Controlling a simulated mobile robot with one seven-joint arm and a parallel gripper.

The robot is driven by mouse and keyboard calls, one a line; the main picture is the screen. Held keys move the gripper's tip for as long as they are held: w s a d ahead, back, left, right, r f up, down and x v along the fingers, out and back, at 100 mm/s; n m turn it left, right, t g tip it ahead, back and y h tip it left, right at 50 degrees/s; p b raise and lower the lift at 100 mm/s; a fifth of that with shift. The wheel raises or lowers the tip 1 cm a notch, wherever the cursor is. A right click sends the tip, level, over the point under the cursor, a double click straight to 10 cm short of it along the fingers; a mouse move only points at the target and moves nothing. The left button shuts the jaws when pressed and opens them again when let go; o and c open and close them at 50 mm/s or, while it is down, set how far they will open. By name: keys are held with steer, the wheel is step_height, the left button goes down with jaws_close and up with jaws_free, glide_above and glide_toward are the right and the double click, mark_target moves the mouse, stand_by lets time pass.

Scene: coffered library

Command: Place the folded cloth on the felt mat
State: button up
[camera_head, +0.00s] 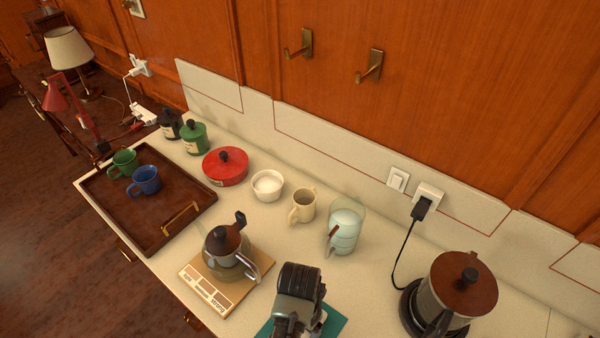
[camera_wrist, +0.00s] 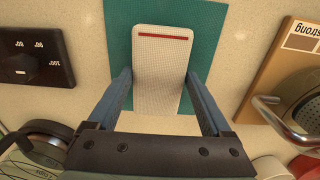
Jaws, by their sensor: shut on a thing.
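The folded cloth (camera_wrist: 160,60) is a pale, waffle-textured rectangle with a red stripe near one end. My gripper (camera_wrist: 158,82) is shut on it, one finger along each long side. In the wrist view, the cloth overlaps the teal felt mat (camera_wrist: 212,40), with its near end past the mat's near edge. I cannot tell whether the cloth touches the mat. In the head view, my gripper (camera_head: 300,318) is at the bottom centre over the mat (camera_head: 335,322), hiding much of it and nearly all of the cloth.
A wooden board (camera_head: 200,290) holding a glass pot (camera_head: 228,250) is close left of my gripper. A steel kettle (camera_head: 462,285) stands to the right. A brown tray (camera_head: 165,235) lies far left.

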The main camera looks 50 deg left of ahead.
steer(key=shift+f, duration=0.45)
steer(key=shift+f, duration=0.1)
steer(key=o, duration=1.1)
